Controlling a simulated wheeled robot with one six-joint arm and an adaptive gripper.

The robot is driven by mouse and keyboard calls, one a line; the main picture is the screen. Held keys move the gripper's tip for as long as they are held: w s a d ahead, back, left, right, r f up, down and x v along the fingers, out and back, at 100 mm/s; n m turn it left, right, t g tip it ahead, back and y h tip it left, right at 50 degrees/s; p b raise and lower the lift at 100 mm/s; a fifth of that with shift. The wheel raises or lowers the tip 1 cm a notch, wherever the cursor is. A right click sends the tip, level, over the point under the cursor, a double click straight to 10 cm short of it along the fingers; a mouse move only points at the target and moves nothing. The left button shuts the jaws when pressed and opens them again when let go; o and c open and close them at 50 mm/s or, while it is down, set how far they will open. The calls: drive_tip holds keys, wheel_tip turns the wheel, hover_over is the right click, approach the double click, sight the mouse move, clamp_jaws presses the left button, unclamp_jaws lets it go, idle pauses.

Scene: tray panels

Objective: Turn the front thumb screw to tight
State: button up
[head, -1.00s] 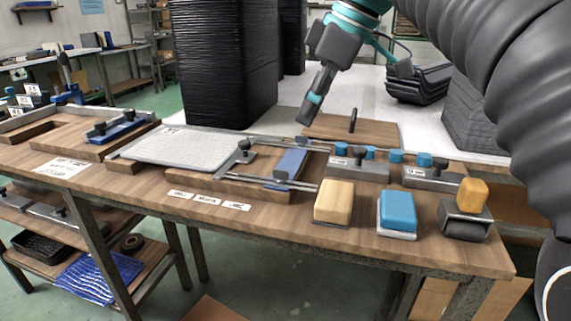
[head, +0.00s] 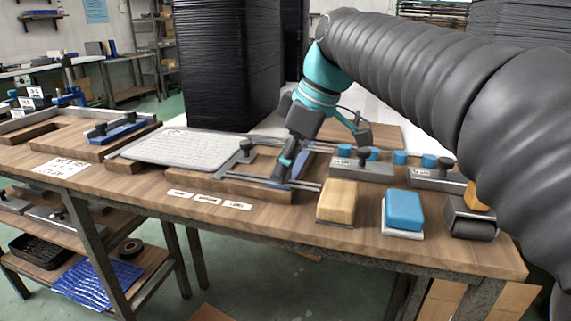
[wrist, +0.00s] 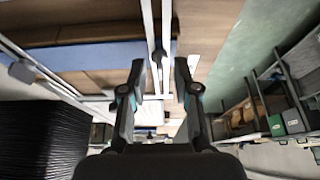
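My gripper (head: 281,178) reaches down over the front rail of the wooden fixture, at the right end of the pale mesh panel (head: 188,147). In the wrist view my gripper (wrist: 159,66) is open, one finger on each side of a small dark thumb screw (wrist: 158,56) between two light rails. I cannot tell whether the fingers touch it. In the head view my gripper hides this front screw. Another dark thumb screw (head: 246,146) stands on the left rail end. A blue strip (wrist: 100,54) lies beside the rails.
White labels (head: 208,199) lie along the front edge. A black wrapped stack (head: 225,70) rises behind.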

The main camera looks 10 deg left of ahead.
clamp_jaws()
drive_tip(key=shift+m, duration=0.4)
drive_tip(key=m+t, duration=0.1)
drive_tip(key=m, duration=0.2)
drive_tip(key=m+t+h+p, duration=0.1)
drive_tip(key=m, duration=0.2)
drive_tip(key=shift+s+a+r, duration=0.1)
drive_tip(key=shift+s, duration=0.1)
drive_tip(key=m+h+p, duration=0.1)
drive_tip(key=m, duration=0.1)
drive_tip(key=m+t+p, duration=0.1)
drive_tip(key=m, duration=0.2)
drive_tip(key=shift+a+m+t+h, duration=0.1)
drive_tip(key=shift+m+t+h, duration=0.2)
drive_tip(key=shift+h, duration=0.1)
drive_tip(key=m+h+p, duration=0.1)
drive_tip(key=m+h, duration=0.1)
drive_tip(key=m, duration=0.3)
drive_tip(key=shift+m+p, duration=0.3)
drive_tip(key=shift+p, duration=0.1)
